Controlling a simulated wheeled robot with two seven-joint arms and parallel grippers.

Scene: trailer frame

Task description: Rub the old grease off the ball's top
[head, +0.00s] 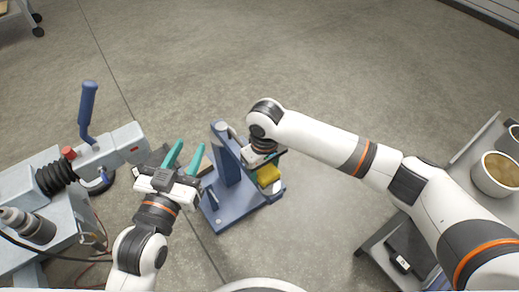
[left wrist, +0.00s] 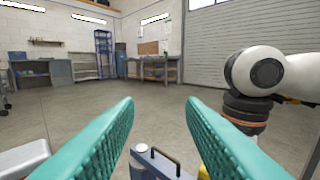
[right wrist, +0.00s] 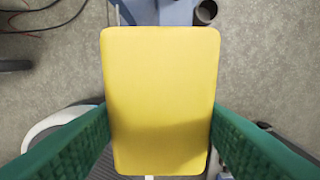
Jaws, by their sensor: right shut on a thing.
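A yellow block (right wrist: 160,95), like a sponge or pad, is between the teal fingers of my right gripper (right wrist: 160,130) in the right wrist view, and both fingers press its sides. In the head view the yellow block (head: 268,176) shows below my right gripper (head: 265,158), at the right side of a blue stand. My left gripper (head: 186,156) is open and empty, left of the blue stand; its spread teal fingers (left wrist: 160,125) also show in the left wrist view. I cannot make out the ball or any grease in these views.
The blue stand (head: 235,200) has an upright column and flat base. At the left is a grey trailer coupling (head: 112,150) with a blue lever (head: 87,108), red knob and black bellows. A cart with pots (head: 495,175) stands at the right. The floor behind is clear.

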